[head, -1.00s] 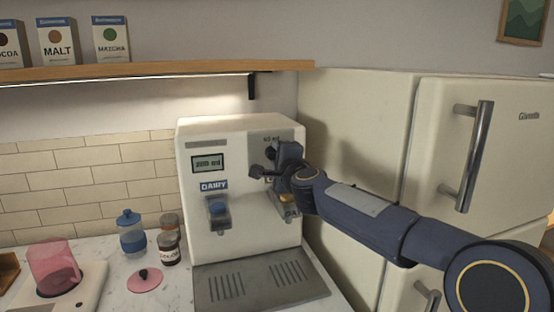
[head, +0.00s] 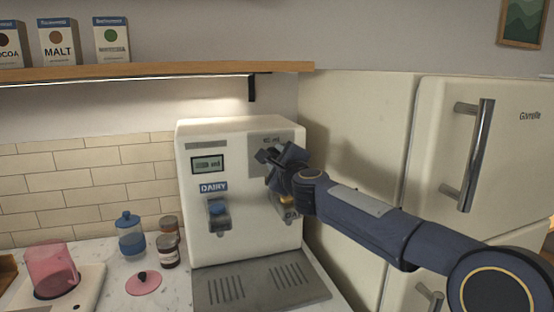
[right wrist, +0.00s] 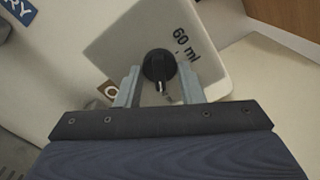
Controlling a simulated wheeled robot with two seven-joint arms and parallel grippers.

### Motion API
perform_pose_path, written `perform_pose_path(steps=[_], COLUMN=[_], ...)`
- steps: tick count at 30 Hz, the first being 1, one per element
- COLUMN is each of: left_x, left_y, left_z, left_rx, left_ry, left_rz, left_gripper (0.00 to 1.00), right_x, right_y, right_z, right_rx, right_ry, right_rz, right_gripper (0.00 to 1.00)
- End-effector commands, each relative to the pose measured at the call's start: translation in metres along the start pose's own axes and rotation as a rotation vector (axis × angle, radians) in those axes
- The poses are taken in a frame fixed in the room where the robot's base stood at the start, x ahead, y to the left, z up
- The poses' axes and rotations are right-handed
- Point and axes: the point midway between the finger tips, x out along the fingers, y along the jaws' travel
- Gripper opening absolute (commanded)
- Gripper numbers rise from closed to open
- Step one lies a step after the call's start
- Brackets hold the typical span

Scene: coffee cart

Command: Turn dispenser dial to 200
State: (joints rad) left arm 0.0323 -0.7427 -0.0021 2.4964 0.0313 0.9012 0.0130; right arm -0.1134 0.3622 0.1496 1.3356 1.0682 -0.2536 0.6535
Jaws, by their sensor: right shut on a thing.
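The cream dispenser (head: 240,235) stands on the counter, with a small display (head: 208,163) whose digits I cannot read clearly. Its black dial (right wrist: 158,66) sits on a grey panel at the upper right of the machine's front. The right wrist view shows a "60 ml" mark beside the dial. My right gripper (head: 268,157) is at the panel and hides the dial in the head view. In the right wrist view, the fingers of my right gripper (right wrist: 160,88) are on either side of the dial, shut on it. My left gripper is not in view.
A blue lever spout (head: 218,208) is left of my right gripper, above the grey drip tray (head: 262,287). Jars and a pink lid (head: 144,283) are on the counter to the left. The fridge (head: 357,150) stands close on the right, behind my forearm.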

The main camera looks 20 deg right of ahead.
Motion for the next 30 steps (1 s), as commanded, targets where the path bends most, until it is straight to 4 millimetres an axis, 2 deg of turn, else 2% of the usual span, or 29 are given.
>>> perform_pose_path(steps=[6, 7, 12, 22, 30], left_x=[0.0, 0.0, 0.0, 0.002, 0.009], left_y=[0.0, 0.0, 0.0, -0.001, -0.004], left_z=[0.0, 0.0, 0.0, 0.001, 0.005], left_rx=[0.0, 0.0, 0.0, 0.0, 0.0], left_ry=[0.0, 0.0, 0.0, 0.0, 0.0], left_rz=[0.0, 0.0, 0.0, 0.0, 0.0], left_gripper=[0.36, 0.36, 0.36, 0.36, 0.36], right_x=[0.0, 0.0, 0.0, -0.005, -0.049], right_y=[0.002, 0.002, 0.002, 0.001, 0.001], right_z=[-0.001, -0.001, -0.001, 0.0, -0.001], right_rx=[0.002, 0.002, 0.001, 0.0, 0.001], right_ry=[0.002, 0.002, 0.001, 0.0, -0.001], right_rz=[0.004, 0.004, 0.003, 0.001, 0.0], right_gripper=[0.12, 0.36, 0.55, 0.55, 0.55])
